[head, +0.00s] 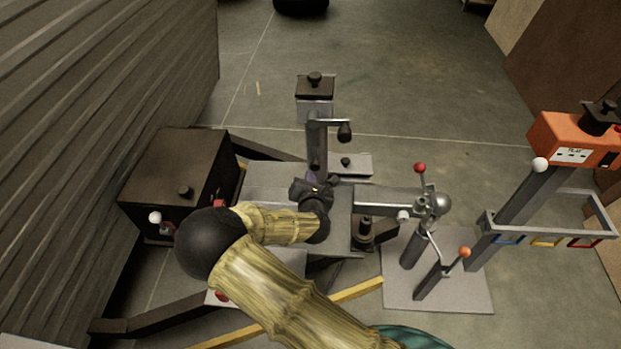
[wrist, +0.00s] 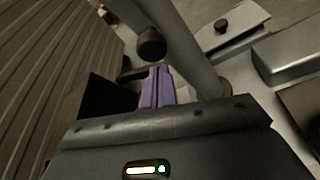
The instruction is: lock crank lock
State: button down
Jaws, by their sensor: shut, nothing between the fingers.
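A grey upright jack post (head: 316,140) stands at the middle of the trailer frame, with a dark cap on top. A crank arm with a black handle (head: 344,132) sticks out to its right. A small dark knob (head: 315,166) shows low on the post. The wrist view has a rounded black knob (wrist: 150,42) beside the post (wrist: 190,45); I cannot tell which part is the crank lock. My gripper (head: 312,178) is just below the post's foot. Its purple fingers (wrist: 157,86) are together and empty, pointing toward the black knob, apparently short of it.
A dark box (head: 175,175) stands left, beside the ribbed wall. A grey coupler arm (head: 385,200) and a plate with levers (head: 450,285) lie right. An orange-topped stand (head: 575,140) is farther right.

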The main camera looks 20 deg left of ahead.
jog(key=s+d, duration=0.2)
jog(key=s, duration=0.7)
jog(key=shift+s+d+r, duration=0.2)
jog(key=shift+w+d, duration=0.1)
